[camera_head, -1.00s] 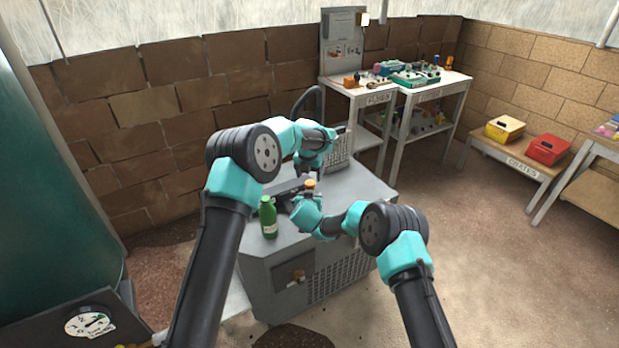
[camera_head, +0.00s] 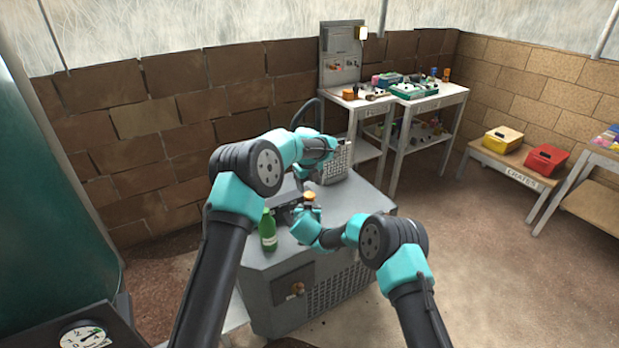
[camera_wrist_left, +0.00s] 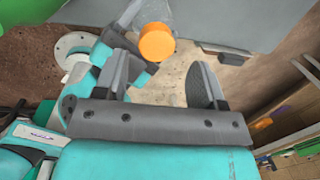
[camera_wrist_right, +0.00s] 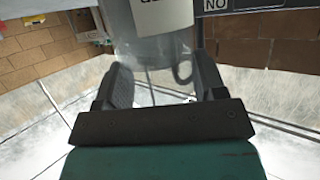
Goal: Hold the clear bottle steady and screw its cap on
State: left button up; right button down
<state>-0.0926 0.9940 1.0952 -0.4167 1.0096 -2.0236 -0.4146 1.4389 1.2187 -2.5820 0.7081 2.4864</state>
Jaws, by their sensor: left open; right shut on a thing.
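The clear bottle stands upright in my right gripper (camera_head: 307,213), which is shut on it. In the right wrist view the bottle (camera_wrist_right: 155,48) passes between the fingers and bears a white label. An orange cap (camera_head: 309,196) sits at the bottle's top; I cannot tell how far it is screwed down. My left gripper (camera_head: 304,174) is above the cap, apart from it. In the left wrist view its fingers are spread and empty, with the cap (camera_wrist_left: 157,41) beyond the fingertips, nearer the left finger.
A green bottle (camera_head: 267,230) stands on the grey cabinet (camera_head: 262,257) left of my right gripper. A grey basket (camera_head: 338,163) stands at the cabinet's back. Side tables (camera_head: 420,96) with parts are behind; a yellow crate (camera_head: 503,139) and a red crate (camera_head: 546,158) sit on a bench at right.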

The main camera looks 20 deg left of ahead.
pick_arm(q)
jog(key=n, duration=0.4)
jog(key=shift+r, duration=0.15)
jog(key=n, duration=0.4)
jog(key=shift+r, duration=0.2)
jog(key=n, duration=0.4)
jog(key=shift+r, duration=0.15)
jog(key=n, duration=0.4)
jog(key=shift+w+r+g, duration=0.1)
jog(key=shift+r+g, duration=0.1)
jog(key=shift+g, duration=0.1)
jog(key=n, duration=0.4)
jog(key=shift+r, duration=0.2)
jog(key=n, duration=0.4)
jog(key=shift+r, duration=0.2)
jog(key=n, duration=0.7)
jog(key=shift+r+g, duration=0.3)
